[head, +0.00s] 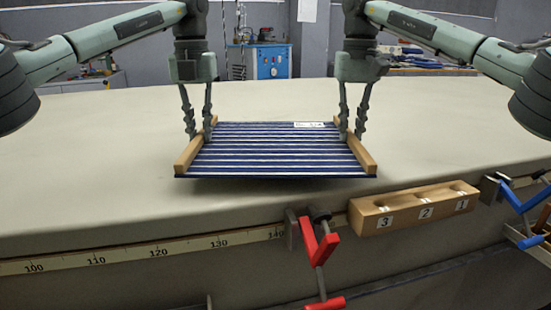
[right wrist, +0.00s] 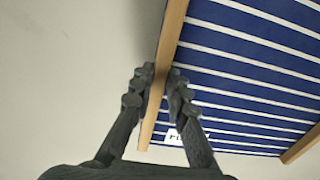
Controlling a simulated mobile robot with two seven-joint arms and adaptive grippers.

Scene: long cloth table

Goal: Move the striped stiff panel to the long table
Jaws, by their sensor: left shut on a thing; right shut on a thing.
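The striped stiff panel (head: 272,155) is dark blue with white stripes and has a wooden bar along its left and right sides. In the head view it is level at the cloth-covered long table (head: 100,150), near the front edge. I cannot tell whether it touches the cloth. My left gripper (head: 199,132) is shut on the left wooden bar. My right gripper (head: 351,132) is shut on the right wooden bar. In the right wrist view the fingers (right wrist: 155,95) straddle that bar, beside the panel (right wrist: 245,70) and its white label.
A measuring strip (head: 190,245) runs along the table's front edge. A red clamp (head: 318,250), a numbered wooden block (head: 412,207) and a blue clamp (head: 520,200) are fixed there. A blue cabinet (head: 262,62) stands behind. The cloth is clear left and right of the panel.

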